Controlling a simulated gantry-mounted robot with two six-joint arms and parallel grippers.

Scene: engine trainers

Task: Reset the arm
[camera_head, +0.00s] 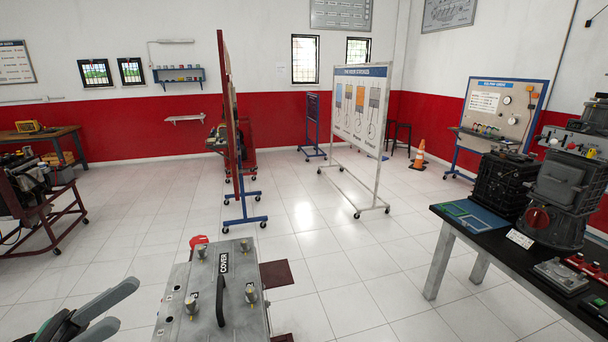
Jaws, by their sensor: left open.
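My left gripper (112,312) is in the lower left corner of the head view. Its two dark fingers stand apart, with nothing seen between them. It is to the left of a grey metal unit (240,272) with a label reading COVER, a black handle and several knobs on top. A gap shows between the fingers and the unit. My right gripper is not in view.
A black table (450,218) with engine parts and a blue mat (470,219) stands at the right. A whiteboard on wheels (358,108) and a red panel stand (230,125) are farther back. An engine trainer cart (40,205) is at the left. Open tiled floor lies between.

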